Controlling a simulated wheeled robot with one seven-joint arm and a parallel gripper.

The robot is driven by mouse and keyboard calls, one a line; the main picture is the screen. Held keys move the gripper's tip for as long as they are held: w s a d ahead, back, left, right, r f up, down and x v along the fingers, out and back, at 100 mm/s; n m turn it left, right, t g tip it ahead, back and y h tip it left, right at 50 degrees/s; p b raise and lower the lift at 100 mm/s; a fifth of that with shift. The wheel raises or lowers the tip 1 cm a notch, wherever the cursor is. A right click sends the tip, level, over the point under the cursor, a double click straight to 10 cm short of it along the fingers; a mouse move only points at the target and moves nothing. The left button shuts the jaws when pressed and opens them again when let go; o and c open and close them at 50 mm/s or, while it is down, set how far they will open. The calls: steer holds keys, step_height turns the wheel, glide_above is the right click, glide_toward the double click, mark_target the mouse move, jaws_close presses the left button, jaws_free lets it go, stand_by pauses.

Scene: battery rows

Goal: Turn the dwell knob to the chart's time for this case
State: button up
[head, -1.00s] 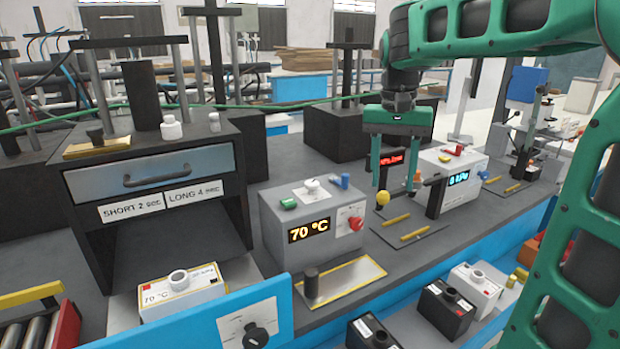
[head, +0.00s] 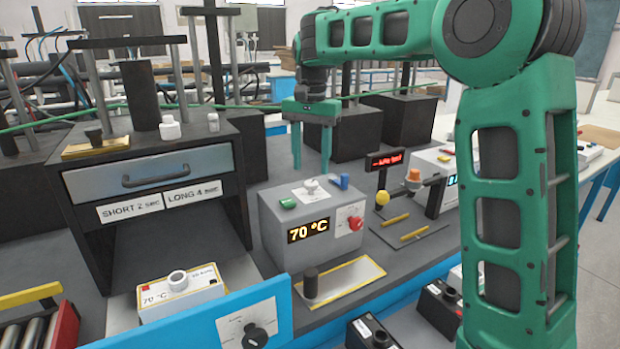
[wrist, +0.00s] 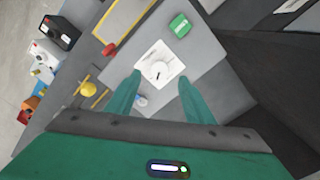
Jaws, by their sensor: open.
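My gripper (head: 311,170) is open and empty, pointing down above the grey box (head: 278,235) whose display reads 70 °C. A white knob (head: 311,185) on a white plate sits on the box's top. In the wrist view this knob (wrist: 158,70) shows between my two fingertips, apart from them. A black knob (head: 255,337) on a white dial plate is on the blue panel in front. The labels SHORT 2 sec (head: 130,207) and LONG 4 sec (head: 192,194) hang under the drawer. A white case (head: 182,296) marked 70 °C with a red square lies below. Dial marks are too small to read.
The box also carries a green button (head: 288,203), a blue part (head: 341,182) and a red knob (head: 356,223). A yellow ball (head: 382,198) and a small red-lit display (head: 385,160) stand to the right. Black cases (head: 438,305) sit at the front right.

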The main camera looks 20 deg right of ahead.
mark_target(311, 182)
steer(key=shift+f, duration=2.3)
steer(key=c, duration=1)
